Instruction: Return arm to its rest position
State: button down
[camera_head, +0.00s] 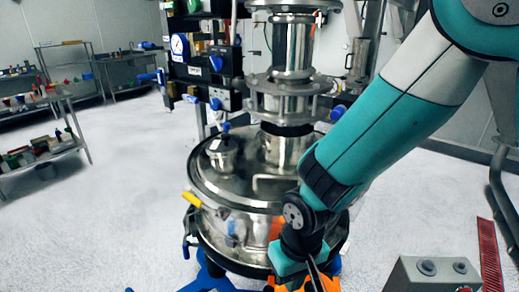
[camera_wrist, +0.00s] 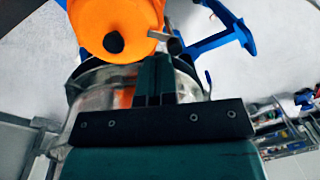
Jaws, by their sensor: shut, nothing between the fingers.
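My arm, teal and light grey, reaches from the upper right down to the bottom middle in the head view. My gripper (camera_head: 314,272) is at its end, low in front of the steel powder sifter (camera_head: 225,180), and the lower edge of the picture cuts it off. In the wrist view my gripper (camera_wrist: 155,75) shows two dark fingers side by side, shut with nothing between them. An orange part (camera_wrist: 112,25) with a dark round spot lies beyond the fingertips. The sifter body (camera_wrist: 90,90) shows behind the fingers. My arm hides the sifter's right side.
A grey control box (camera_head: 432,274) with buttons stands at the lower right. A red floor grating (camera_head: 490,250) lies beside it. A blue frame (camera_wrist: 215,38) is near the orange part. Shelves (camera_head: 40,160) with small items stand at the far left. The white floor between is clear.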

jog(key=s+d+r+n+y+b, duration=0.1)
jog(key=s+d+r, duration=0.3)
jog(key=r, duration=0.3)
jog(key=s+d+r+n+y+b, duration=0.1)
jog(key=s+d+r+y+b, duration=0.1)
jog(key=s+d+r, duration=0.2)
notch_tip(320, 180, up, 4)
jog(key=s, duration=0.2)
jog(key=shift+s+d+n, duration=0.3)
jog(key=shift+s+d, duration=0.05)
dwell(2.0)
